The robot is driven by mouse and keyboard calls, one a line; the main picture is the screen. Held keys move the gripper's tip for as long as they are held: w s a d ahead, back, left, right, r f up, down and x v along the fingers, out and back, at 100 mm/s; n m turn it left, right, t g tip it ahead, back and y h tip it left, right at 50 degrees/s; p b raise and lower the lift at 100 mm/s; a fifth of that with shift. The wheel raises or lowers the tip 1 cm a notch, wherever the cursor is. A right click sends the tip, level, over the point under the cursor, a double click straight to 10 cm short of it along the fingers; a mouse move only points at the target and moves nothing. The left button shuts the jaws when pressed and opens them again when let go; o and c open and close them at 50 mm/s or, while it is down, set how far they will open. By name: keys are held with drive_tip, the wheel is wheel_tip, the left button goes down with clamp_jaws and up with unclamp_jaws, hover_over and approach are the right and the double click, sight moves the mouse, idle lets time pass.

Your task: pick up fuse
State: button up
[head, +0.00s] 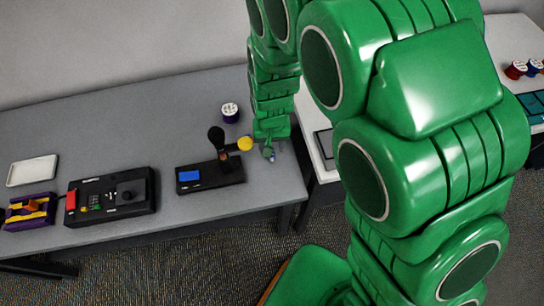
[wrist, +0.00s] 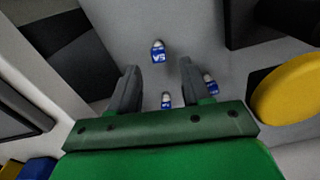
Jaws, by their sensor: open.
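Three small blue fuses with pale ends lie on the grey table in the wrist view. One fuse (wrist: 158,53) lies just beyond my fingertips, roughly in line with the gap between them. A second fuse (wrist: 166,101) shows between the fingers, closer to the palm. A third fuse (wrist: 211,84) lies just right of the right finger, partly hidden by it. My gripper (wrist: 158,69) is open, with nothing held between its fingers. In the head view my gripper (head: 268,153) is low over the right end of the table, and the fuses are too small to tell apart.
A black device (head: 209,175) with a blue block and a yellow disc (head: 245,144) stands close left of my gripper; the disc also shows in the wrist view (wrist: 290,88). A spool (head: 230,112) stands behind. A black-and-red device (head: 110,196) and white tray (head: 33,171) are further left.

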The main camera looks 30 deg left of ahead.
drive_tip(key=shift+f, duration=2.6)
clamp_jaws()
